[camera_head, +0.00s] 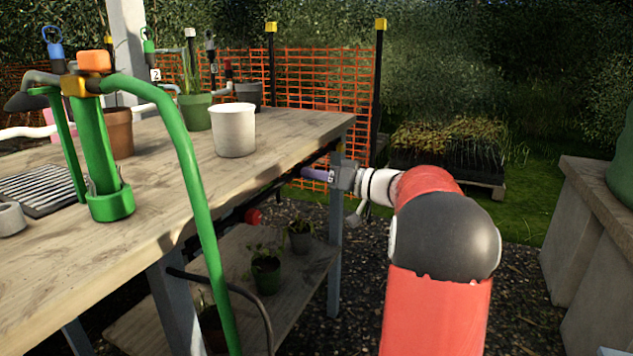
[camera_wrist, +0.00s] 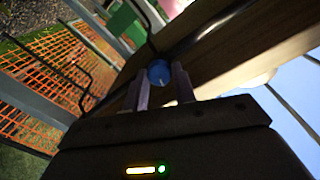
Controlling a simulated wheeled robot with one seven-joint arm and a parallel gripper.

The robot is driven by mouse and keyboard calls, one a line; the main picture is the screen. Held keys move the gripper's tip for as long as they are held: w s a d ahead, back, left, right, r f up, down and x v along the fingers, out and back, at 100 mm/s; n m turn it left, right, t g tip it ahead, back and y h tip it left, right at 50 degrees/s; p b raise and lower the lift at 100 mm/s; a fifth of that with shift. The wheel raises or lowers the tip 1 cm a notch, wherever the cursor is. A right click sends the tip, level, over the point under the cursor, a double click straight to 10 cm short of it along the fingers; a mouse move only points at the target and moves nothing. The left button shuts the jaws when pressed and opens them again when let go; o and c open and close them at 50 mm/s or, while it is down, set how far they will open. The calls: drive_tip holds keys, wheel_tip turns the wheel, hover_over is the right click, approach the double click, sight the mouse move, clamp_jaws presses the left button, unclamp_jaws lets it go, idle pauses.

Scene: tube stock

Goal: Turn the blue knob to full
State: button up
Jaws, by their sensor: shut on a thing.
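The blue knob (camera_wrist: 160,74) is round and sits under the edge of the wooden bench in the wrist view. A small pale mark shows on its face. My gripper (camera_wrist: 160,80) has one finger on each side of the knob and is shut on it. In the head view my gripper (camera_head: 318,174) is at the bench's right side, just under the top. The knob cannot be made out there; the fingers seem to cover it.
A red knob (camera_head: 253,217) is farther along under the bench top (camera_head: 290,135). A white pot (camera_head: 233,130) stands on top, near a green tool (camera_head: 103,160). Potted plants (camera_head: 266,270) stand on the lower shelf. Orange mesh fence (camera_head: 330,90) is behind.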

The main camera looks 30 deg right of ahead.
drive_tip(key=m+p, duration=0.4)
drive_tip(key=m, duration=1.1)
drive_tip(key=m+g+y+p, duration=0.1)
drive_tip(key=m+p, duration=0.4)
drive_tip(key=m, duration=1.1)
drive_tip(key=shift+d+f+y, duration=0.15)
drive_tip(key=shift+f+y, duration=0.05)
drive_tip(key=shift+y, duration=0.1)
drive_tip(key=shift+m, duration=0.3)
drive_tip(key=o, duration=1)
drive_tip(key=shift+w, duration=0.1)
